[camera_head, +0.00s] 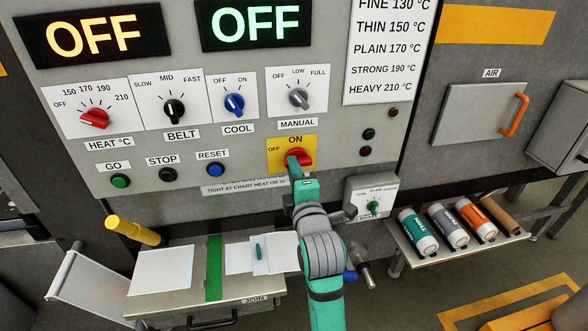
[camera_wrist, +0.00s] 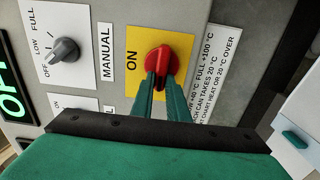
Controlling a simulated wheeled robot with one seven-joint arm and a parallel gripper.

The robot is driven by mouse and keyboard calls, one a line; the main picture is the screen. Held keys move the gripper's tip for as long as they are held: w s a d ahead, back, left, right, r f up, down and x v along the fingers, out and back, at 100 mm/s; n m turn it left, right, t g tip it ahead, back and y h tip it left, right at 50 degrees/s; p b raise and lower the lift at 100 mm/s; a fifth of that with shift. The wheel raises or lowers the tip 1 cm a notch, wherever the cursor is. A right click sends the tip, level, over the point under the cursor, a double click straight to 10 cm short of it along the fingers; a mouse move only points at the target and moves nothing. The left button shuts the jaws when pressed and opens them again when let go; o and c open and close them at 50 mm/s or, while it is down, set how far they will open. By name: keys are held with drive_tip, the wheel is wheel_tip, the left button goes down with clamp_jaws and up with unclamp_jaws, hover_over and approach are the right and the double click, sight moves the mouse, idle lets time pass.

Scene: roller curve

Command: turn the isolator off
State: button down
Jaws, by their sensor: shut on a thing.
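The isolator is a red rotary knob (camera_head: 303,158) on a yellow plate (camera_head: 276,161), marked ON above and OFF at the left. My gripper (camera_head: 294,160) reaches it from below and in front. In the wrist view, the green fingers of my gripper (camera_wrist: 162,88) are shut on either side of the red knob (camera_wrist: 162,56). The yellow plate (camera_wrist: 134,88) shows ON there, while OFF is hidden. The handle seems to lie roughly left to right in the head view; the fingers hide part of it, so I cannot tell its exact pointing.
Two displays above read OFF (camera_head: 92,33). The MANUAL dial (camera_head: 299,98) is just above the isolator. A small grey box with a green knob (camera_head: 372,207) stands close to the right of my arm. A table (camera_head: 165,309) with papers is below left; several rolls (camera_head: 448,226) lie on a shelf at right.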

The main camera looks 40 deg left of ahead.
drive_tip(key=shift+s+a, duration=0.1)
idle(0.4)
drive_tip(key=c, duration=1.7)
unclamp_jaws()
drive_tip(key=v, duration=1.1)
drive_tip(key=shift+f, duration=0.1)
